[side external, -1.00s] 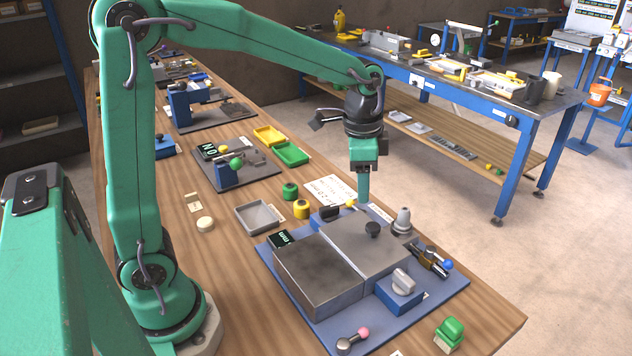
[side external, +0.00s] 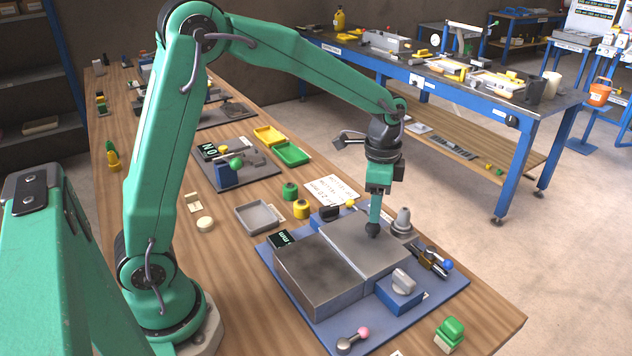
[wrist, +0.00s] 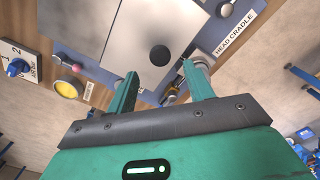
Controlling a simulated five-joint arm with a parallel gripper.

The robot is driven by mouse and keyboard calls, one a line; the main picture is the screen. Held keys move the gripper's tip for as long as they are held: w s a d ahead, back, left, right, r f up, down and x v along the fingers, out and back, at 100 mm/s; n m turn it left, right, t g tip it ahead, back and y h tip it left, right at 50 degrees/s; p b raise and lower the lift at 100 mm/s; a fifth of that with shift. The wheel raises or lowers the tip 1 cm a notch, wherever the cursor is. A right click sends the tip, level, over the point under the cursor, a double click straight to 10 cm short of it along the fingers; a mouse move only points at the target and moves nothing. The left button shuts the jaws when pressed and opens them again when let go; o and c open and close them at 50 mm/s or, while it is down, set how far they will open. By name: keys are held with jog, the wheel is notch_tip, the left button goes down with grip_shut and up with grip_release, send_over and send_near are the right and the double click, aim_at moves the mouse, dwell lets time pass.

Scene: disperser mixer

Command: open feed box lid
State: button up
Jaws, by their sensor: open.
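The feed box lid (side external: 345,238) is a flat grey metal panel with a black round knob (side external: 373,231) on top. It lies flat and shut beside a plain grey metal section (side external: 315,278) of the unit. My gripper (side external: 376,222) is over the lid, fingers pointing down at the knob. In the wrist view my gripper (wrist: 159,69) is open, and the knob shows between and just beyond the fingertips. Whether a finger touches the knob I cannot tell.
A blue base plate (side external: 325,335) carries the unit. A pink-tipped lever (side external: 353,340) lies in front.

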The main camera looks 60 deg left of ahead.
aim_at(373, 225)
jog(key=shift+f, duration=2.7)
grip_shut()
